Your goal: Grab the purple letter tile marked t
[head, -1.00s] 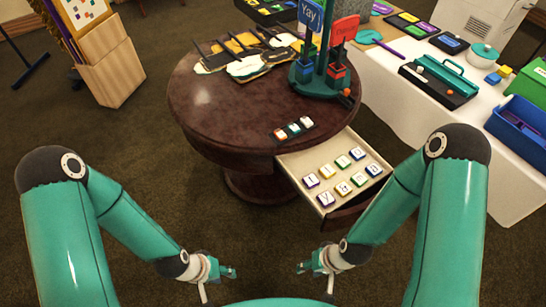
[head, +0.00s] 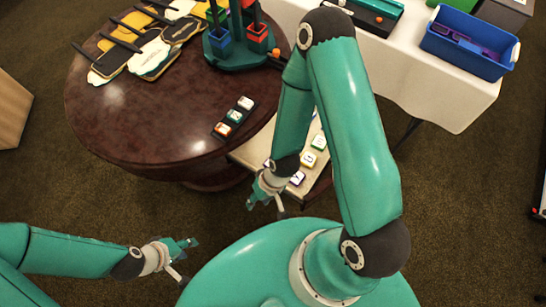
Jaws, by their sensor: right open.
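Letter tiles lie in the open drawer (head: 248,151) of the round table. A purple-edged tile (head: 298,178) lies near the drawer's front, just right of my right gripper; I cannot read its letter for sure. Another purple-edged tile (head: 267,163) is partly hidden behind my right gripper, its letter not readable. My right gripper (head: 266,207) is open and empty, at the drawer's near left edge. My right arm hides part of the drawer and tiles. My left gripper (head: 186,260) is open and empty over the floor, well away from the drawer.
A yellow tile (head: 309,159) and a green tile (head: 319,142) are in the drawer. Dark and white cutouts (head: 150,58) and a teal stand (head: 240,55) are farther back. A blue bin (head: 468,45) stands right.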

